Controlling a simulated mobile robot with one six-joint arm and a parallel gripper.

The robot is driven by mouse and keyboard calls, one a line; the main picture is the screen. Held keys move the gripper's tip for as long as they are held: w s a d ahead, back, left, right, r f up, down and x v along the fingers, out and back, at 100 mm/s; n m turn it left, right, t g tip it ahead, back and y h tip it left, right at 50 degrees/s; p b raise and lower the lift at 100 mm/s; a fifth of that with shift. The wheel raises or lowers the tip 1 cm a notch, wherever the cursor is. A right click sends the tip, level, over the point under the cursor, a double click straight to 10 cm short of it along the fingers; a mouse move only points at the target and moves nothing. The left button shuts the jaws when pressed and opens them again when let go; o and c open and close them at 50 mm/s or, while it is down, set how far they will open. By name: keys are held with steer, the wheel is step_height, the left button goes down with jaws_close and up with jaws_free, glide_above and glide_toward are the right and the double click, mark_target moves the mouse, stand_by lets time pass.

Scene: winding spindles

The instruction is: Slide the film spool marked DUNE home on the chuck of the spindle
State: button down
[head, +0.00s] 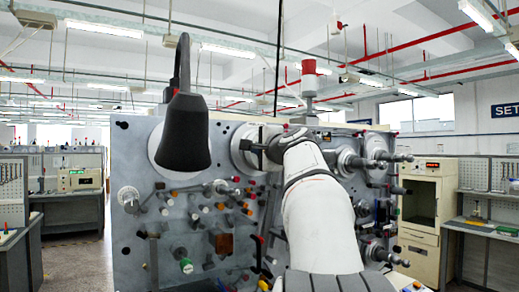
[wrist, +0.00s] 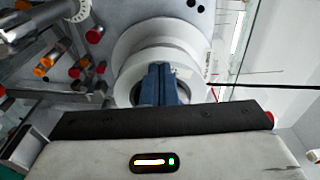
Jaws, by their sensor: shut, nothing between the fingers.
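My gripper (head: 262,150) reaches the upper middle of the grey machine panel, its arm coming up from the lower right. In the wrist view its blue fingers (wrist: 160,84) are shut together with nothing between them. They are in front of a white spool (wrist: 128,84), covering its middle. The spool sits before a wider white disc (wrist: 135,42) at the panel. Small dark lettering shows on the spool's right side, too small to read as DUNE. In the head view the spool (head: 240,147) is partly behind my gripper. The chuck is hidden, and I cannot tell how far on the spool sits.
A black lamp-like shade (head: 183,130) hangs before the panel (head: 140,265) at left, in front of another pale disc (head: 157,150). Several coloured knobs and rollers fill the panel below my gripper. Metal spindles (head: 378,158) stick out at right. Open air lies left of the panel.

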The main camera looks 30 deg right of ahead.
steer(key=shift+w+r+p, duration=0.1)
steer(key=shift+w+p, duration=0.2)
steer(key=shift+w, duration=0.2)
stand_by(0.4)
steer(key=shift+s, duration=0.15)
steer(key=s+b, duration=0.2)
steer(key=s, duration=0.1)
stand_by(0.4)
steer(key=shift+s, duration=0.15)
stand_by(0.4)
